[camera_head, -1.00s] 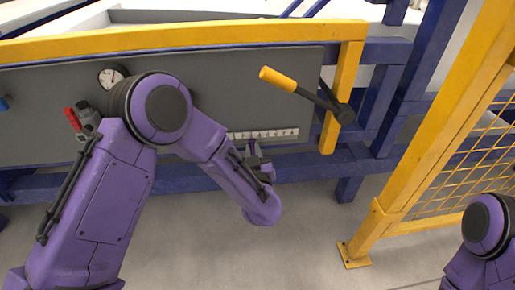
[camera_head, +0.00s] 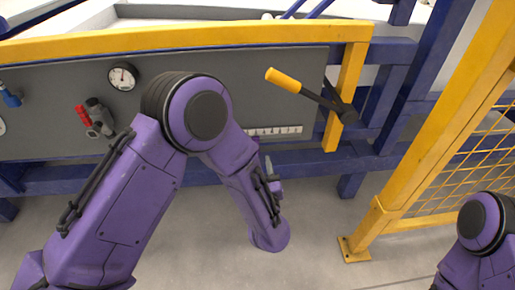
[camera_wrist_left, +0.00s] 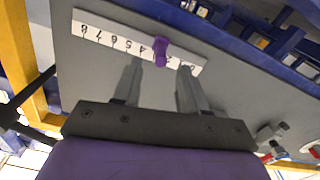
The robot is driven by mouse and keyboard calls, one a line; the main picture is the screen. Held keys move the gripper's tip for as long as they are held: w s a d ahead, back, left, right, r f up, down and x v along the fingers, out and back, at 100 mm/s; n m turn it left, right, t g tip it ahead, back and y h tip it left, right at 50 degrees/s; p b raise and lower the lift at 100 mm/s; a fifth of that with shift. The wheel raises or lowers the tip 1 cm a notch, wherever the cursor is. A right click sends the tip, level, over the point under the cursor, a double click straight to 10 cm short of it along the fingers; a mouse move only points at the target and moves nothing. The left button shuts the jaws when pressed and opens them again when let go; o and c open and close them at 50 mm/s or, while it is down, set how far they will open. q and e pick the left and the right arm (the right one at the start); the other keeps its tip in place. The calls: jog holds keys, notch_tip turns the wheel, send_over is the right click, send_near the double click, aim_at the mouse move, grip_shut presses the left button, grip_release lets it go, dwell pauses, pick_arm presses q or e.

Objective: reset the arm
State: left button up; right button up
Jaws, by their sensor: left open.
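My left arm bends at the purple elbow in the middle of the head view, and its forearm hangs down in front of the panel. My left gripper is mostly hidden there behind the forearm. In the left wrist view my left gripper (camera_wrist_left: 161,66) is open, with nothing between its two fingers. A small purple knob (camera_wrist_left: 160,50) shows beyond the fingertips, over the numbered strip (camera_wrist_left: 110,37), apart from the fingers. The strip also shows in the head view (camera_head: 275,131). My right arm shows only at the lower right edge; its gripper is out of view.
The grey panel (camera_head: 60,125) carries a round gauge (camera_head: 123,76) and a red-handled valve (camera_head: 93,117). A yellow-handled lever (camera_head: 283,80) sticks out at right. A yellow frame with mesh (camera_head: 465,170) stands on the right. The floor (camera_head: 315,225) in front is clear.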

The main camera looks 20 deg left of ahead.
pick_arm(q)
jog(key=v, duration=0.3)
jog(key=shift+s, duration=0.25)
jog(key=s+a+f+m+g+h, duration=0.1)
jog(key=s+a+f+g+h, duration=0.2)
jog(key=f, duration=0.5)
jog(key=s+a+f+m+g+h, duration=0.1)
jog(key=s+f+g+h, duration=0.2)
jog(key=f, duration=0.4)
jog(key=s+a+f+n+g+y, duration=0.1)
jog(key=s+a+f+g, duration=0.4)
jog(key=s, duration=0.6)
jog(key=s+a+f+g+y, duration=0.15)
jog(key=s+a+f, duration=0.35)
jog(key=s, duration=0.5)
notch_tip(320, 180, up, 36)
jog(key=a+p, duration=0.1)
jog(key=p, duration=3.5)
jog(key=shift+a+r+g+h, duration=0.2)
jog(key=shift+a+g+h, duration=0.05)
jog(key=shift+g+h, duration=0.1)
jog(key=shift+w, duration=0.1)
